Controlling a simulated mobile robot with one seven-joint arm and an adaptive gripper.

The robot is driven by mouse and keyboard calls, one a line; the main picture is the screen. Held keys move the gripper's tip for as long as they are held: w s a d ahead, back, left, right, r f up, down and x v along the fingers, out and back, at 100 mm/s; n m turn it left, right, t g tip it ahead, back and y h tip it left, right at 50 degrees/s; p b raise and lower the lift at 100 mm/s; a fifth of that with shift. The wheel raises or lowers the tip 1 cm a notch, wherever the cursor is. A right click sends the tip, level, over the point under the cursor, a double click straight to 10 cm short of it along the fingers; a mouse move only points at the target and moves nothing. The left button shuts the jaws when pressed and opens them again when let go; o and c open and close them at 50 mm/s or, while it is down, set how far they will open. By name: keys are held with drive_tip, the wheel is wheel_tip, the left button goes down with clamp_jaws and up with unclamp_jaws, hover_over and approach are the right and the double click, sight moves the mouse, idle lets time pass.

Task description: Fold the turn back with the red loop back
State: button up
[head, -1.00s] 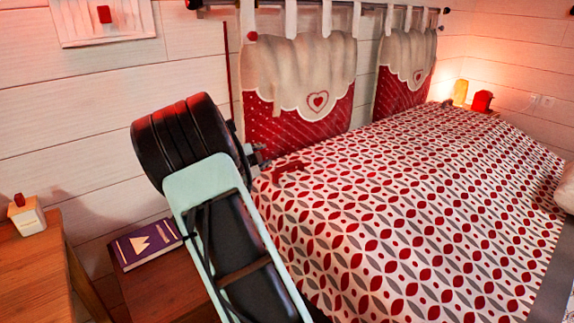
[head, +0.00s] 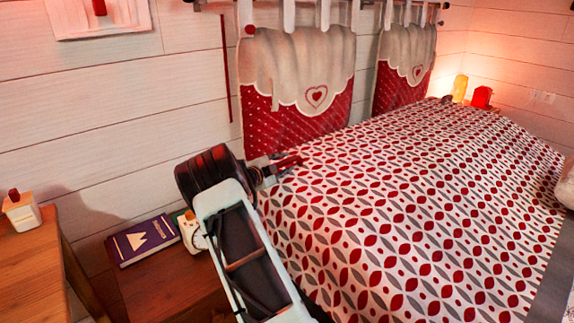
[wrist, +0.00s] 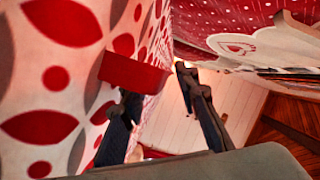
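The bed cover (head: 420,190), white with red and grey leaf shapes, lies over the bed; I cannot make out a separate turn back edge. The red loop (head: 290,161) is at the cover's upper left corner in the head view, partly hidden by my gripper (head: 272,172). In the wrist view the red loop (wrist: 135,72) is a flat red band standing off the patterned cloth (wrist: 60,80). My gripper (wrist: 157,82) has its two dark fingers apart there, with the band at the left finger's tip and reaching toward the gap. Contact is unclear.
Red and white hangings (head: 300,100) hang on the wall close behind the loop. A purple book (head: 143,240) and a white object (head: 192,232) lie on the wooden bedside table (head: 175,285) at left. The cover's surface is clear.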

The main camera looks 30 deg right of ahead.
drive_tip(key=shift+x, duration=0.85)
clamp_jaws()
